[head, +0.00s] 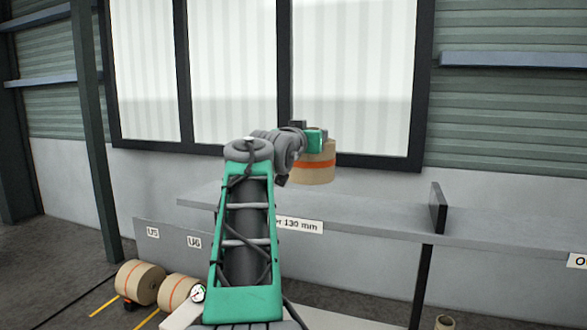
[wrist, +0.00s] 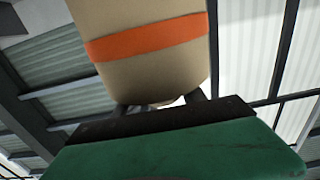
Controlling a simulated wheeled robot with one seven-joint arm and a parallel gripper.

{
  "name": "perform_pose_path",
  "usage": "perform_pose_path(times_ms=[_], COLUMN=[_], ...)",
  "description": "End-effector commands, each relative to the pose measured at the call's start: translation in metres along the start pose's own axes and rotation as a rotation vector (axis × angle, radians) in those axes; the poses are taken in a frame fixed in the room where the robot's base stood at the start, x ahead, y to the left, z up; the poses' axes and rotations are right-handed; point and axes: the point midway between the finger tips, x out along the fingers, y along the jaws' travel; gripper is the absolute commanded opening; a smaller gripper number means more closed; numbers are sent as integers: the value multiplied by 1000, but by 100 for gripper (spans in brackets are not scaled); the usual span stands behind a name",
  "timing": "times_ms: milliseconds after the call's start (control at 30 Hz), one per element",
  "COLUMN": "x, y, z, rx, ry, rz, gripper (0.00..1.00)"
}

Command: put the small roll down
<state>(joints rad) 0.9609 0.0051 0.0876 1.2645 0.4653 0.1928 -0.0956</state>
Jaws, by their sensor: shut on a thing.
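The small roll (head: 314,169) is tan kraft with an orange band. It hangs from my gripper (head: 313,141), upright in the head view, above the grey shelf (head: 375,222). The gap between the roll and the shelf top cannot be told exactly. In the wrist view the roll (wrist: 150,62) fills the upper middle, beyond the green gripper body (wrist: 180,150). My gripper is shut on the roll; the fingertips are mostly hidden. A label ending in "130 mm" (head: 302,226) is on the shelf's front edge, partly covered by my arm.
An upright dark divider (head: 438,208) stands on the shelf to the right of the roll. The shelf top around the roll looks bare. Two larger rolls (head: 140,282) lie at lower left by the U5 and U6 signs (head: 153,233). A tan ring (head: 480,294) is below the shelf.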

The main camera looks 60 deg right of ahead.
Motion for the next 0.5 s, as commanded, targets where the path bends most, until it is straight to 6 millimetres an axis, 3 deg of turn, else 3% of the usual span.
perform_pose_path(times_ms=[67,200,500], x=[14,31,49], y=[-17,-36,-58], z=[1,32,66], rx=[0,-1,1], ry=[2,2,5], rz=[-3,-3,-4], gripper=[0,0,0])
